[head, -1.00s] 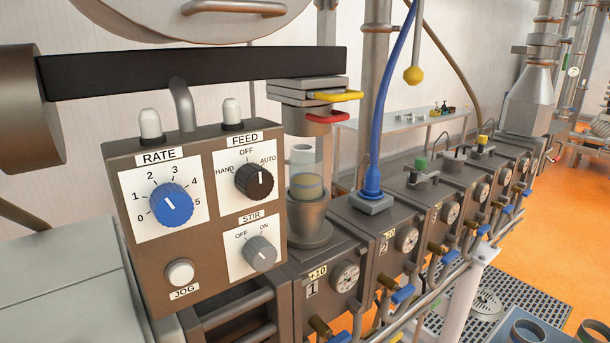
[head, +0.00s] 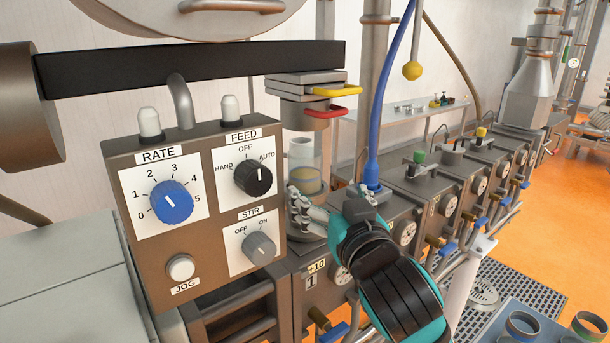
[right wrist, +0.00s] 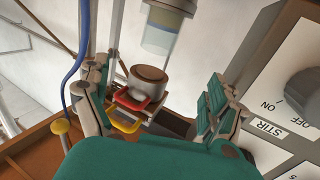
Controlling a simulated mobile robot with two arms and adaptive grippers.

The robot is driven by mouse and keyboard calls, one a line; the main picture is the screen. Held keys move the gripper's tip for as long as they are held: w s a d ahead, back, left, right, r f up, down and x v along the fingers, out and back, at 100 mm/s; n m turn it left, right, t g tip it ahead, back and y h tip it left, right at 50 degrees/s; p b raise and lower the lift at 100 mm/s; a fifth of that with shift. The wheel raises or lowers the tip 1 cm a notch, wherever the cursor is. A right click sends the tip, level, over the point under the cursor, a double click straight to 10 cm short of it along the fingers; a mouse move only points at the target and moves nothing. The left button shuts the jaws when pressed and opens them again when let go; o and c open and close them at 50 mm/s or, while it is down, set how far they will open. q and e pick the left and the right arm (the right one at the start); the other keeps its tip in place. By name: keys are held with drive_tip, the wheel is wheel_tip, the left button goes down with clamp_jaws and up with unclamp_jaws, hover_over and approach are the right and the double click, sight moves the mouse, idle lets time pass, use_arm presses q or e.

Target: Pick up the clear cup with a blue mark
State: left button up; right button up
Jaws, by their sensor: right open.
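Two round cups with dark rims stand at the lower right edge of the head view, one with a blue band (head: 522,326) and one with a greenish band (head: 590,328). My right gripper (head: 328,208) is open and empty, in front of the first feeder unit, well left of and above these cups. Its spread fingers also show in the right wrist view (right wrist: 155,90), with nothing between them touching them. My left gripper is not in view.
A control box (head: 205,297) with knobs stands left. A blue hose (head: 378,125) rises nearby. Red (head: 323,112) and yellow handles sit above.

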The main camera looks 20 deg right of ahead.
sight(309, 162)
drive_tip(key=w+p, duration=0.1)
drive_tip(key=w, duration=0.3)
drive_tip(key=w+p, duration=0.1)
drive_tip(key=w, duration=0.3)
drive_tip(key=w+p, duration=0.2)
drive_tip(key=w, duration=0.2)
drive_tip(key=shift+d+r, duration=0.25)
drive_tip(key=shift+d, duration=0.05)
drive_tip(key=shift+w+r+p, duration=0.1)
drive_tip(key=shift+w+p, duration=0.35)
drive_tip(key=shift+w, duration=0.15)
drive_tip(key=w+p, duration=0.2)
drive_tip(key=w, duration=0.1)
drive_tip(key=shift+w+d, duration=0.2)
drive_tip(key=shift+w, duration=0.05)
drive_tip(key=shift+w+f, duration=0.25)
drive_tip(key=shift+w, duration=0.2)
drive_tip(key=shift+s, duration=0.1)
drive_tip(key=c, duration=1.4)
drive_tip(key=shift+c, duration=0.4)
drive_tip(key=shift+r, duration=0.1)
